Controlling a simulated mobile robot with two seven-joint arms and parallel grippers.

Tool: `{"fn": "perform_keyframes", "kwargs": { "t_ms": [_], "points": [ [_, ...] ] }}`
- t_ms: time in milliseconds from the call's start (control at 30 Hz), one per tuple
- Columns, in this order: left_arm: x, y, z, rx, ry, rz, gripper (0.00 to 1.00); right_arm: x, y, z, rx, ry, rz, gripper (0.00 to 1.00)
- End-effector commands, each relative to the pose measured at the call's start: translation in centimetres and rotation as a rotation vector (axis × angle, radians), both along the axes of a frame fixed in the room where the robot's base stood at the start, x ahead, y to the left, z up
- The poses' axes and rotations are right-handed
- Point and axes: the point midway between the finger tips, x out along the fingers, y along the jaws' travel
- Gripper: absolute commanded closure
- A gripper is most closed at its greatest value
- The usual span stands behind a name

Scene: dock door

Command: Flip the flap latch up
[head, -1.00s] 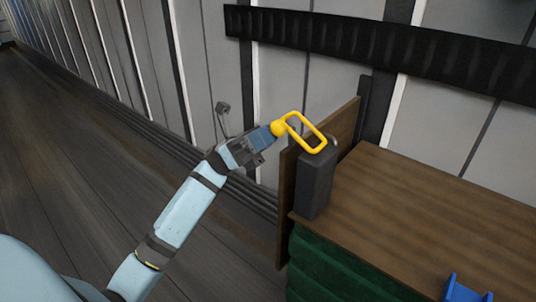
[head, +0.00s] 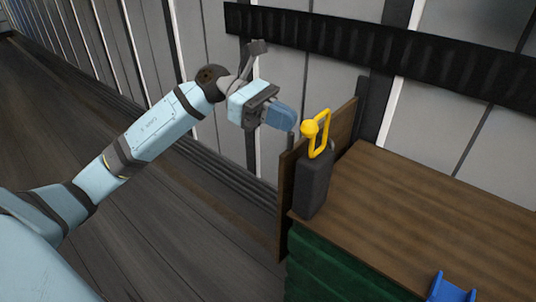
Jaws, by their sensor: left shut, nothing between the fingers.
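The flap latch is a yellow loop (head: 325,143) with a round yellow knob, mounted on top of a dark grey block (head: 314,184). The loop stands steeply up from the block, with the knob on its upper left side. My left gripper (head: 293,126) is shut and empty. Its blue fingers point right towards the knob, just left of it; I cannot tell whether the tip touches it. My right gripper is not in view.
A wooden board (head: 287,205) stands upright behind and left of the block. A wood-topped counter (head: 430,220) with a green side (head: 325,270) lies to the right. A blue bracket (head: 451,289) sits at its front. A black rail (head: 390,48) runs along the panelled wall.

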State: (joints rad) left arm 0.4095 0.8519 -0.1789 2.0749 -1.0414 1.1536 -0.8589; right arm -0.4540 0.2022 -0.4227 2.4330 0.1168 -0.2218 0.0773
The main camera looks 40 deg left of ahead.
Motion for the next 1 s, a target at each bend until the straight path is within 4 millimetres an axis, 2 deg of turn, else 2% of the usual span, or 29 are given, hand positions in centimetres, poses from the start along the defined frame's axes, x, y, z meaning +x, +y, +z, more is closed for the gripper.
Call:
{"fn": "perform_keyframes", "kwargs": {
  "t_ms": [100, 400, 1000],
  "points": [
    [0.0, -0.6, 0.6, 0.072, -0.009, -0.001, 1.00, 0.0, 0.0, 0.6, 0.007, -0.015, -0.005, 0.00],
    [-0.1, -1.5, 0.8, 0.065, -0.005, -0.001, 1.00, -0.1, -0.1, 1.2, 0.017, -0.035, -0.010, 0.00],
    [-0.2, -1.8, 0.8, 0.062, -0.005, -0.003, 1.00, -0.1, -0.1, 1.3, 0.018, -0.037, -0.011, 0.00]
  ]
}}
